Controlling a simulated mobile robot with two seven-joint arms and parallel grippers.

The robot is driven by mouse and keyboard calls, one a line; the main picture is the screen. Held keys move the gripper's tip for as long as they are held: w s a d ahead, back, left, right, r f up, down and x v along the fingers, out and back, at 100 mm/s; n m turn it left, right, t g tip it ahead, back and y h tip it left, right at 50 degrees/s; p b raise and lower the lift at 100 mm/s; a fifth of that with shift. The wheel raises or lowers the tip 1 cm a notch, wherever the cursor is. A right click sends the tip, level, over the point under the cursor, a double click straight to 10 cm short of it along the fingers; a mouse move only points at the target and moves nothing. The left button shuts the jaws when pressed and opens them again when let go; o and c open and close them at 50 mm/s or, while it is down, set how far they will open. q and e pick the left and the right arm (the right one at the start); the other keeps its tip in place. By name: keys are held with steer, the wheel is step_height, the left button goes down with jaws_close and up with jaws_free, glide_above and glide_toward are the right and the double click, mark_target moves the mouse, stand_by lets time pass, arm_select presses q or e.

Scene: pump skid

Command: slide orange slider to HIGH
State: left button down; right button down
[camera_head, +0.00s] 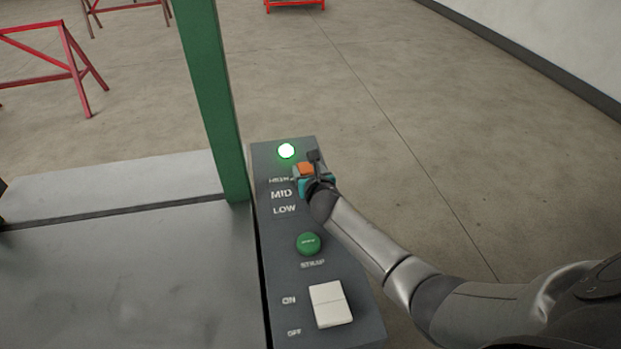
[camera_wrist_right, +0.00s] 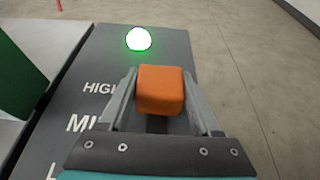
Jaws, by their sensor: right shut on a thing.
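The orange slider (camera_head: 305,169) is a block on the dark control panel (camera_head: 268,235), level with the HIGH label and above MID and LOW. My right gripper (camera_head: 309,172) is shut on the slider. In the right wrist view the orange slider (camera_wrist_right: 160,90) sits between the two fingers of my right gripper (camera_wrist_right: 163,98), beside the HIGH label (camera_wrist_right: 98,88). My left gripper is not in view.
A lit green-white lamp (camera_head: 286,151) is at the panel's far end. A green button (camera_head: 308,243) and a white rocker switch (camera_head: 330,304) lie nearer. A green post (camera_head: 212,95) stands left of the panel. Open floor lies to the right.

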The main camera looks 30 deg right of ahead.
steer(key=shift+w+d, duration=0.1)
steer(key=shift+w, duration=0.5)
steer(key=shift+r, duration=0.1)
steer(key=shift+c, duration=0.4)
jaws_free()
steer(key=shift+w, duration=0.1)
steer(key=p+v, duration=0.5)
steer(key=v, duration=0.9)
steer(key=shift+d, duration=0.1)
steer(key=shift+s+r, duration=0.25)
steer(key=shift+s, duration=0.3)
